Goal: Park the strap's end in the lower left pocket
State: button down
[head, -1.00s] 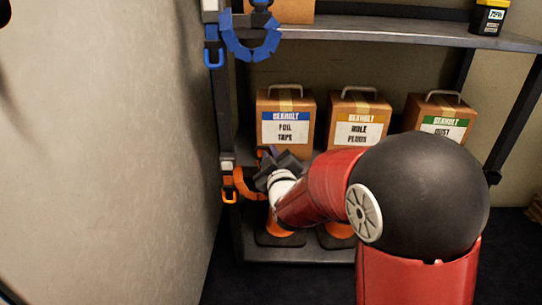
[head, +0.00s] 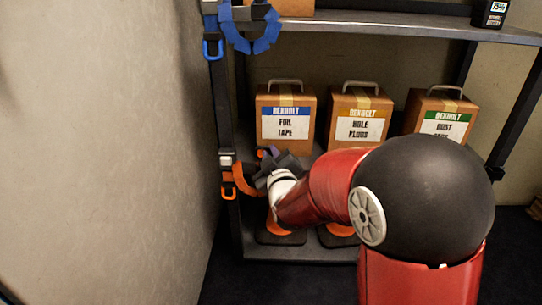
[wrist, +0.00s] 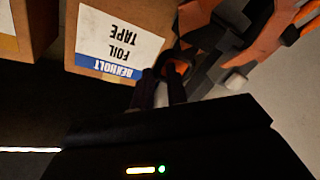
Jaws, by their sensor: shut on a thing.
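My gripper (head: 268,163) is at the left end of the lower shelf bay, beside the left post. In the wrist view its dark fingers (wrist: 160,88) are shut on the strap's end, which shows as a dark loop (wrist: 180,62) at the fingertips. An orange strap (head: 243,180) curves from the post toward my gripper; its orange and dark segments (wrist: 262,35) fill the upper right of the wrist view. An orange clip (head: 228,190) hangs at the lower post mount. I cannot make out the lower left pocket for certain. My gripper covers part of the strap.
A blue strap (head: 255,38) and blue clip (head: 212,48) hang on the upper post. A foil tape box (head: 285,122), a hole plugs box (head: 358,125) and a third box (head: 440,118) stand behind. A wall (head: 110,150) borders the left.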

jog(key=shift+f, duration=0.2)
jog(key=c, duration=1.3)
grip_release()
jog(key=v, duration=0.7)
jog(key=shift+s+r, duration=0.15)
jog(key=shift+s, duration=0.25)
